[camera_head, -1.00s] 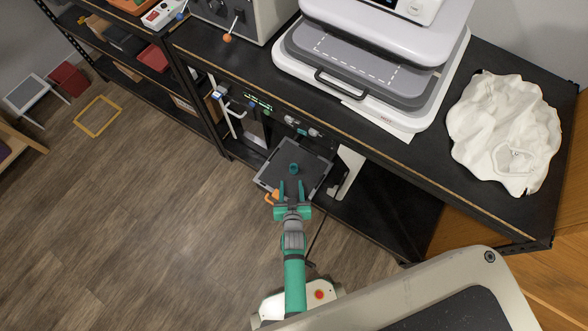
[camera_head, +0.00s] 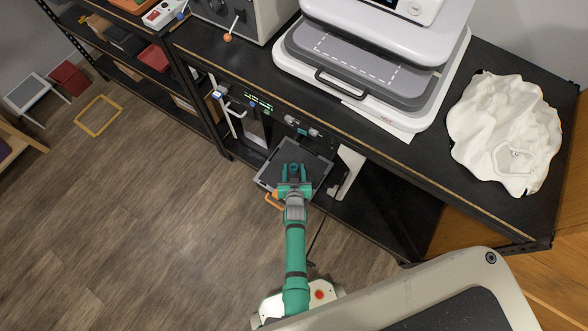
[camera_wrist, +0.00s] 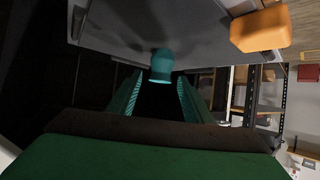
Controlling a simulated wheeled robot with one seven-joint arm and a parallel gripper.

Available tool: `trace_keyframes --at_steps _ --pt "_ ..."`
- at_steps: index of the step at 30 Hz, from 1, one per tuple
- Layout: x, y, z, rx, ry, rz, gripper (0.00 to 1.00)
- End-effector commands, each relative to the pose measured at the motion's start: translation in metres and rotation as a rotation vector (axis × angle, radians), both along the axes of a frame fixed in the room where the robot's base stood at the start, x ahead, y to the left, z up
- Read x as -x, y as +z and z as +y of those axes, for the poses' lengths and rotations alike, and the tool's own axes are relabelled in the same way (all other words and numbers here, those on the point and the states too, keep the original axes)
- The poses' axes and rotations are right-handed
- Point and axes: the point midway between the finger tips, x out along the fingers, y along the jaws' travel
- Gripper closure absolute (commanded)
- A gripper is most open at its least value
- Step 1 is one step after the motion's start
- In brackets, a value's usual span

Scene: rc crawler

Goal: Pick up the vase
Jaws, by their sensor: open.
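The vase is small and teal. In the head view the vase (camera_head: 293,169) stands on a dark grey platform (camera_head: 317,170) below the bench, partly covered by my gripper. My gripper (camera_head: 293,170) reaches over the platform's near edge with its fingers on either side of the vase. In the wrist view the vase (camera_wrist: 162,66) shows at the far end of the gap between the two open teal fingers (camera_wrist: 160,88). Whether the fingers touch it cannot be told.
An orange handle (camera_head: 273,198) juts from the platform's near side, left of my gripper. The black bench (camera_head: 400,155) above carries a heat press (camera_head: 375,65) and a crumpled white cloth (camera_head: 505,125). Open wooden floor (camera_head: 150,220) lies to the left.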

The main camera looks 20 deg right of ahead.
Motion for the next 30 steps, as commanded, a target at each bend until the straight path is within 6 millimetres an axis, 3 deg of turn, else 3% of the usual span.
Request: trace_keyframes --at_steps 6,14,20,30 --pt "-0.016 -0.010 -0.006 0.000 -0.001 0.001 0.54" --pt "-0.017 -0.011 -0.006 0.000 -0.001 0.000 0.54" --pt "-0.017 -0.010 -0.007 -0.001 -0.001 0.001 0.97" --pt "-0.017 -0.009 -0.007 -0.001 -0.001 0.001 0.97"
